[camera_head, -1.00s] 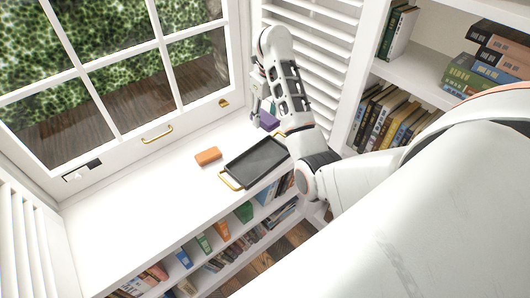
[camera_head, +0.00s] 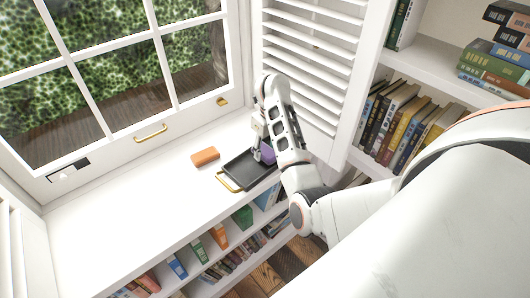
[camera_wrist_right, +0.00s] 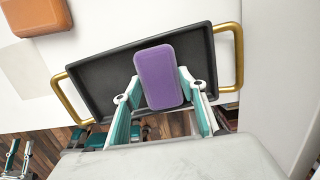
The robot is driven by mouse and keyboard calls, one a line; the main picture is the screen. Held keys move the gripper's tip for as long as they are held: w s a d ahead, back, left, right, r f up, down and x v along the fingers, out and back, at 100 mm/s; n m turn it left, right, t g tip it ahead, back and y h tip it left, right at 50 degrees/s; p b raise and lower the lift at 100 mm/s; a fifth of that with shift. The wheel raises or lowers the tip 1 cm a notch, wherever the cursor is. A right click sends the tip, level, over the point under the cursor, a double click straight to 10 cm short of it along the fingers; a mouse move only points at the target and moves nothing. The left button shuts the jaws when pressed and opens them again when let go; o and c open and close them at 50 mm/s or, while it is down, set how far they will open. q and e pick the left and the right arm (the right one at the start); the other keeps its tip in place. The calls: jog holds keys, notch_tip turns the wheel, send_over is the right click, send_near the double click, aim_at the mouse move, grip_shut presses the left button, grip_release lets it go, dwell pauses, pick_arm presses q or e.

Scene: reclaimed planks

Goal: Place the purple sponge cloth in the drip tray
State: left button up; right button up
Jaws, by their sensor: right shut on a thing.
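The purple sponge cloth (camera_head: 268,153) is held by my right gripper (camera_head: 262,150), over the right part of the drip tray. In the right wrist view the cloth (camera_wrist_right: 158,78) sits between the two fingers of the right gripper (camera_wrist_right: 161,80). It covers part of the black tray (camera_wrist_right: 105,75) and its near rim; I cannot tell whether it touches the tray. The tray (camera_head: 238,166) has brass handles and lies on the white sill, partly hidden by my right arm. A piece of what looks like my left gripper (camera_wrist_right: 17,160) shows at the lower left of the wrist view.
An orange block (camera_head: 205,156) lies on the white sill (camera_head: 130,195), just left of the tray; it also shows in the wrist view (camera_wrist_right: 35,15). Bookshelves run below the sill. Louvred shutters (camera_head: 315,70) stand behind my right arm. The sill's left part is clear.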

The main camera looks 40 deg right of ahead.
aim_at(269, 153)
jog(key=shift+f, duration=0.35)
jog(key=shift+r, duration=0.1)
jog(key=o, duration=1.1)
jog(key=shift+f, duration=0.2)
jog(key=shift+r, duration=0.1)
jog(key=shift+r, duration=0.35)
jog(key=r+p, duration=0.2)
jog(key=r, duration=0.1)
jog(key=s+r+p, duration=0.1)
jog(key=r+p, duration=0.1)
jog(key=r, duration=0.2)
jog(key=r+p, duration=0.1)
jog(key=r, duration=0.3)
jog(key=shift+s+d+r+p, duration=0.1)
jog(key=shift+s+r+p, duration=0.1)
jog(key=shift+p, duration=0.2)
